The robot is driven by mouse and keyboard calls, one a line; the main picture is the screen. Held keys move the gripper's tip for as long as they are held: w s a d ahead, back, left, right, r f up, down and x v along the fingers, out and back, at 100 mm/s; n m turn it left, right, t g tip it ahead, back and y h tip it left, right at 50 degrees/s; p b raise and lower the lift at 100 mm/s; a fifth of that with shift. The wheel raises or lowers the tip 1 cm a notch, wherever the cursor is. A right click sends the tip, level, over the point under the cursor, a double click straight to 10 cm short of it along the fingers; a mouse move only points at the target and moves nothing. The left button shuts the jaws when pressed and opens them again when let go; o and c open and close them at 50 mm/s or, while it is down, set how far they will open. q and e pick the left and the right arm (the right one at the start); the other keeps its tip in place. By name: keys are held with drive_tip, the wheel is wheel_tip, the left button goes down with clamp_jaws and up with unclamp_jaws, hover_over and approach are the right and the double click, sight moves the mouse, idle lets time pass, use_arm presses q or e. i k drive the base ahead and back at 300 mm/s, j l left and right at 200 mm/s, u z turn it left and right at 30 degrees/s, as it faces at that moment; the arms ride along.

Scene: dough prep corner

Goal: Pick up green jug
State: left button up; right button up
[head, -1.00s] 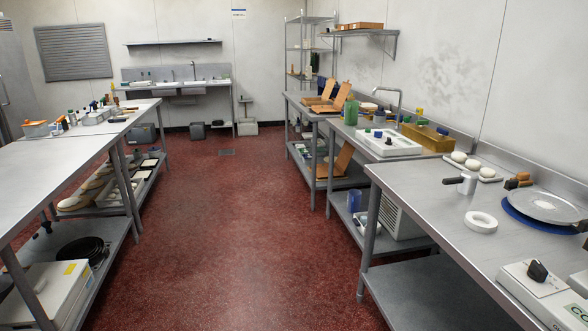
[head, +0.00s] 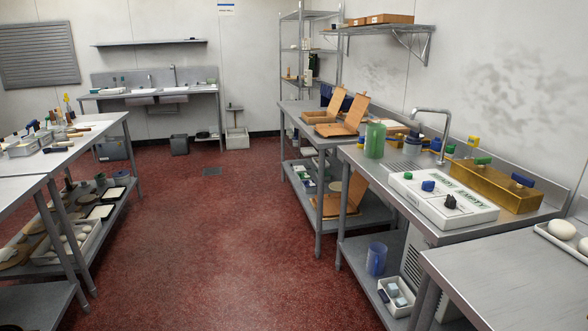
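The green jug (head: 375,140) stands upright on the steel sink table (head: 389,162) on the right side of the aisle. It is near the table's left front edge, to the left of the tap and behind the white tray-like board. It is translucent green, and nothing hides it. Neither of my grippers shows in the head view.
A white board (head: 480,208) with knobs and a yellow-brown box (head: 500,187) sit right of the jug. Wooden boards (head: 342,115) stand on the table beyond. A nearer steel table (head: 500,285) fills the lower right. The red floor (head: 220,240) of the aisle is clear.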

sight(375, 138)
drive_tip(key=i+z, duration=0.15)
drive_tip(key=i, duration=0.3)
drive_tip(key=i+j+z, duration=0.15)
drive_tip(key=i, duration=0.25)
drive_tip(key=i+j+z, duration=0.2)
drive_tip(key=i, duration=0.2)
drive_tip(key=i+j+z, duration=0.15)
drive_tip(key=i, duration=0.3)
